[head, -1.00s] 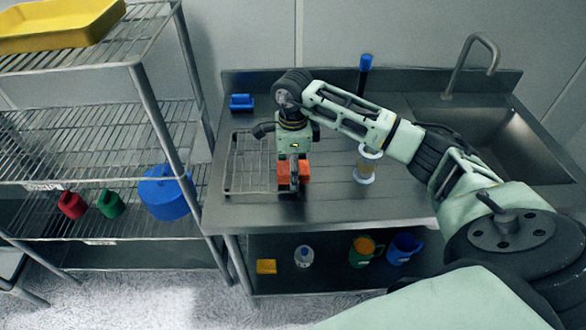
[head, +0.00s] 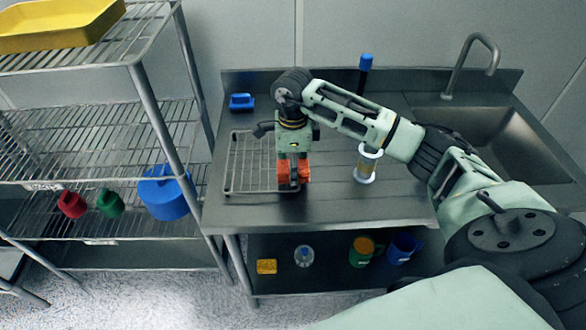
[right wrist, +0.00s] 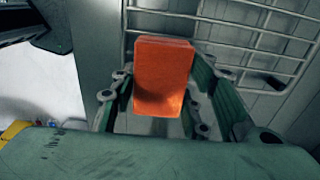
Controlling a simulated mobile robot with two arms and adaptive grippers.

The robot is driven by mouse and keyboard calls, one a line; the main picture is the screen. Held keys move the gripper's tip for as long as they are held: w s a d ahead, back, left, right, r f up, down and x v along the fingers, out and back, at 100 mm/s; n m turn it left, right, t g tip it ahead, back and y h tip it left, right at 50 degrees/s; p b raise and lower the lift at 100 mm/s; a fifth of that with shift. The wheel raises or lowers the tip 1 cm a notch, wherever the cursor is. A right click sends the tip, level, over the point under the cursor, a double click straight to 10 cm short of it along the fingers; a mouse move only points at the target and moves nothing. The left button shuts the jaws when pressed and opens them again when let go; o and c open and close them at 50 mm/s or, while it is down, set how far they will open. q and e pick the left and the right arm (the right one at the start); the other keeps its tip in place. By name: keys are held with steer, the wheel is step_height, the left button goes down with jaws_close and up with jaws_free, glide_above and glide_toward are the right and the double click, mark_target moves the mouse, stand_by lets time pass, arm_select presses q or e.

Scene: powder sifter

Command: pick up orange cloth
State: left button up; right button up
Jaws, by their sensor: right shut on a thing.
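The orange cloth (head: 304,172) is a small folded block near the front edge of the steel counter, by the right side of the wire rack. My right gripper (head: 293,178) reaches down over it and is shut on it. In the right wrist view the cloth (right wrist: 163,75) sits between the two fingers of the gripper (right wrist: 160,105). I cannot tell whether the cloth still touches the counter. My left gripper is not in view.
The wire rack (head: 240,190) lies on the steel counter (head: 345,205). A clear sifter (head: 366,165) stands to the right, with a blue-topped item (head: 366,62) behind. A blue brush (head: 241,101) is at back left. The sink (head: 500,120) is at right.

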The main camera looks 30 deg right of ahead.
steer(key=shift+r+b, duration=0.3)
steer(key=shift+r, duration=0.3)
steer(key=r, duration=0.1)
steer(key=r+b, duration=0.1)
steer(key=shift+d+r, duration=0.2)
steer(key=shift+r, duration=0.2)
steer(key=s+d+r+b, duration=0.3)
steer(key=s+d+r, duration=0.3)
steer(key=d, duration=0.3)
steer(key=shift+s+d+r+b, duration=0.15)
steer(key=shift+d+r+b, duration=0.1)
steer(key=shift+r+b, duration=0.15)
